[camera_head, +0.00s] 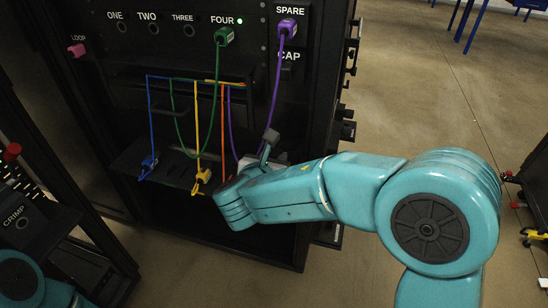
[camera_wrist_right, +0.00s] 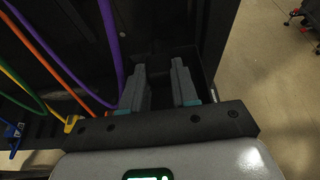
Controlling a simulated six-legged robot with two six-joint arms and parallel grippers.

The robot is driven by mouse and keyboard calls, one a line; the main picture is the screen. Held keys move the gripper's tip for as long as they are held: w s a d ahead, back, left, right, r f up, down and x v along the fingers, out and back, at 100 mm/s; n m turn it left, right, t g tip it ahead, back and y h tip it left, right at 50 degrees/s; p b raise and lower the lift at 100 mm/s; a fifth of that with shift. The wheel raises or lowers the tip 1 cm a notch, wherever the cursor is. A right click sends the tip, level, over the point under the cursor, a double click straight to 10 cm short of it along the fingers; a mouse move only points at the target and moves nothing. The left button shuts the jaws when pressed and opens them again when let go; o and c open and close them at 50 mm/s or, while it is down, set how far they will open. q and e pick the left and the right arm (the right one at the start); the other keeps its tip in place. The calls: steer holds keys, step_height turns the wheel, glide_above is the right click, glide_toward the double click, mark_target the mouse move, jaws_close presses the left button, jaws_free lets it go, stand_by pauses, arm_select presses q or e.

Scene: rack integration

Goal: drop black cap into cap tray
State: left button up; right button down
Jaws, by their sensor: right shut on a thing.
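My right gripper (camera_head: 268,146) reaches down at the lower right of the rack's front. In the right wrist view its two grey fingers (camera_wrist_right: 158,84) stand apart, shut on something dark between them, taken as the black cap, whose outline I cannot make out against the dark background. A dark open-topped box, apparently the cap tray (camera_wrist_right: 208,72), lies beyond and under the fingertips. In the head view my arm hides this box. My left gripper is not in view; only a piece of my left arm shows at the bottom left corner.
The black rack (camera_head: 318,60) carries ports labelled ONE to FOUR, SPARE and CAP. A green plug (camera_head: 224,36) sits at FOUR and a purple plug (camera_head: 288,29) at SPARE. Blue, yellow and orange cables hang left of my right gripper. Open floor (camera_head: 420,90) lies right.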

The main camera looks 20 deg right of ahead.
steer(key=c, duration=0.8)
jaws_free()
steer(key=p+v, duration=0.2)
steer(key=v, duration=1.4)
steer(key=shift+s+r+p, duration=0.1)
steer(key=shift+s+p, duration=0.05)
steer(key=shift+p, duration=0.25)
